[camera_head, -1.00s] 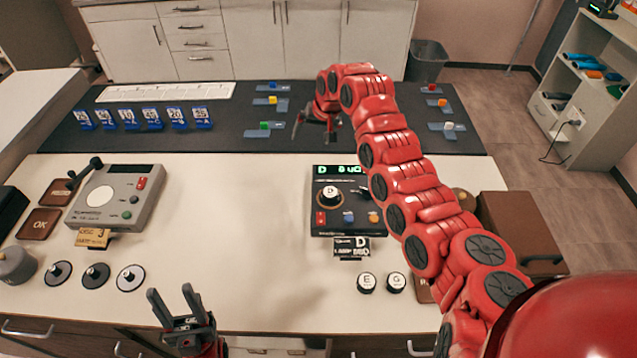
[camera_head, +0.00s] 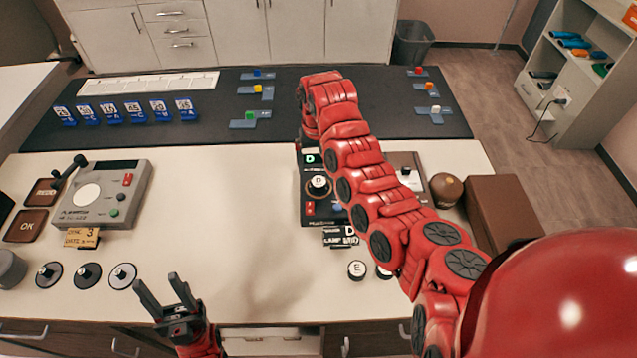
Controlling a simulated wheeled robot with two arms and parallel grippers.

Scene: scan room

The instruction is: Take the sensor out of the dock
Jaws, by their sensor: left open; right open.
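A dark box (camera_head: 327,217) with a small lit display stands on the white table right of centre; it looks like the dock. A round white-topped piece marked D (camera_head: 318,183) sits upright in its face, probably the sensor. My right arm crosses over the box's right part and hides it. My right gripper (camera_head: 302,148) hangs at the box's far left edge, mostly hidden by its own wrist; it is open, apart from the D piece. My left gripper (camera_head: 160,296) is open and empty over the table's front edge.
A similar piece marked E (camera_head: 357,269) stands in front of the box; another beside it is partly hidden. A grey device (camera_head: 105,195) and several dark discs are at the left. A brown case (camera_head: 505,215) is at the right. The table centre is clear.

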